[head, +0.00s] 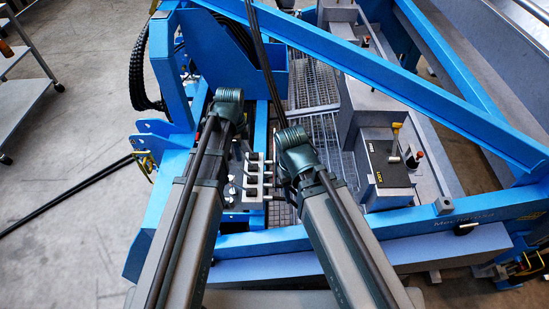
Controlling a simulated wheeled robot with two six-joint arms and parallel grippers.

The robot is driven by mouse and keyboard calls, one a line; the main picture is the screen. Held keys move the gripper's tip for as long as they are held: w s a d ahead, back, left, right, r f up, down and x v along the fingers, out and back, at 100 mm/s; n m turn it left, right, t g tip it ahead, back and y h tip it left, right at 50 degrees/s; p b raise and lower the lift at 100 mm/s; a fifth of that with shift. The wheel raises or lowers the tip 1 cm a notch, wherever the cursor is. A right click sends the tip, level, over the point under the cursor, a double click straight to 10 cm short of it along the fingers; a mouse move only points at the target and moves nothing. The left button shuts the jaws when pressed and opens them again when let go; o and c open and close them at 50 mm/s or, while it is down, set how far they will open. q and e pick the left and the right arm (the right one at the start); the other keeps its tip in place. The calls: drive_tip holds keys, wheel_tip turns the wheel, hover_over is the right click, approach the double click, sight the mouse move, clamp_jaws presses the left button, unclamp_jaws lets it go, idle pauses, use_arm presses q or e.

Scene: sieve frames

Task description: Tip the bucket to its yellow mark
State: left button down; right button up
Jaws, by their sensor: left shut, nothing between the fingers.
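My left arm reaches in from the bottom. Its gripper (238,150) is small and dark, mostly hidden below the dark wrist joint, and shut with nothing seen in it. It is close to a bank of several short levers with pale grips (253,176); I cannot tell whether it touches one. My right arm (335,235) ends in a bent dark joint right of the levers, with its gripper hidden. A blue, plate-sided part (238,68) stands beyond the levers; I cannot tell whether it is the bucket. No yellow mark on a bucket is clear.
A blue beam (410,88) crosses diagonally at the upper right. A dark box (388,165) with yellow labels and a yellow-topped handle (396,130) stands right of my arms. A grey cart (20,85) stands far left. Concrete floor (75,130) is mostly clear on the left.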

use_arm(q)
drive_tip(key=shift+a, duration=0.1)
drive_tip(key=shift+a+f+b, duration=0.2)
drive_tip(key=shift+a, duration=0.55)
drive_tip(key=shift+a+f+b, duration=0.2)
drive_tip(key=shift+a, duration=0.6)
drive_tip(key=shift+a+f+b, duration=0.15)
drive_tip(key=shift+a+f, duration=0.05)
drive_tip(key=shift+a, duration=0.35)
drive_tip(key=shift+a+f+b, duration=0.15)
drive_tip(key=shift+a, duration=0.35)
drive_tip(key=shift+d, duration=0.1)
idle(3.6)
drive_tip(key=d, duration=0.7)
drive_tip(key=shift+d, duration=0.2)
drive_tip(key=shift+r, duration=0.1)
